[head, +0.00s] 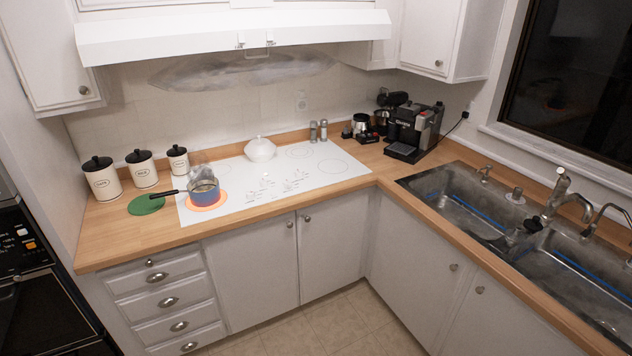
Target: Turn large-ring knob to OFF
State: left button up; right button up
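The white cooktop (332,170) is set into the wooden counter. Grey control markings (290,183) lie around the middle of the cooktop. A small pale shape (265,176) there may be a knob, but the knobs are too small to tell apart or to read their settings. Neither of my grippers is in view.
A white lidded dish (260,150) sits at the cooktop's back. A coffee machine (413,132) stands in the corner. Clear floor (318,325) shows before the cabinets.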

aim_at(250, 195)
jog(key=z, duration=0.5)
jog(key=i, duration=1.6)
jog(key=u, duration=0.95)
jog(key=i, duration=0.75)
jog(key=u, duration=0.9)
